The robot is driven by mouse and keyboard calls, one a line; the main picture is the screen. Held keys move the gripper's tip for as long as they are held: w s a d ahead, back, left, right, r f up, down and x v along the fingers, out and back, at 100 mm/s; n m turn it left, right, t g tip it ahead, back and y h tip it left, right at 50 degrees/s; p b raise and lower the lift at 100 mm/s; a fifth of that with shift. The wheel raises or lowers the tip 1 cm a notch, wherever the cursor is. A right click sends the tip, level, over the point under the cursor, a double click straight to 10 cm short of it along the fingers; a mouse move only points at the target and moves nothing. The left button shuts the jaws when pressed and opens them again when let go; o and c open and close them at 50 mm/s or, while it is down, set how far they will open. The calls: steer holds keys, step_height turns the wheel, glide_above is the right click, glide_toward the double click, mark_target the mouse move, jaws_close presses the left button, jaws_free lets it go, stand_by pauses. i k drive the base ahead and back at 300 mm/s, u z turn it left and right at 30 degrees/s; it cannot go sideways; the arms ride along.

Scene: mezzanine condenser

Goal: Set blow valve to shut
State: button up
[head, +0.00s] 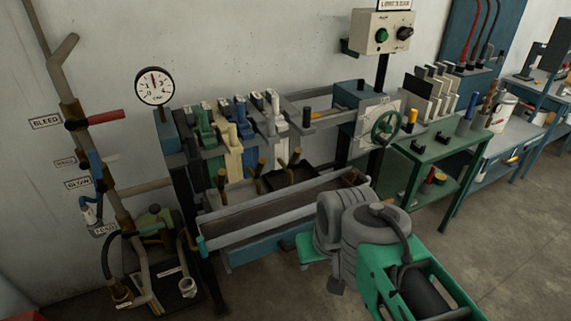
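The BLOW label (78,184) is on the wall at the left, beside a slanted brown pipe. Another blue lever (95,164) lies along the pipe just above, near a smaller label. These parts are small, and I cannot tell exactly which handle belongs to which label or its setting. My arm (375,240) is at the lower right, far from the pipe. My gripper's fingers do not show.
A red lever (96,118) sticks out right beside the BLEED label (46,122). A round gauge (154,86) stands right of the pipe. A trough bench (285,207) with a rack of levers fills the middle. A green table (455,140) stands right. Open floor (500,240) lies at lower right.

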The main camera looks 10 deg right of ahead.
mark_target(102, 187)
steer(key=u, duration=1.3)
steer(key=k, duration=0.5)
steer(key=z, duration=0.45)
steer(key=i, duration=0.65)
steer(key=u, duration=1.4)
steer(key=i, duration=0.5)
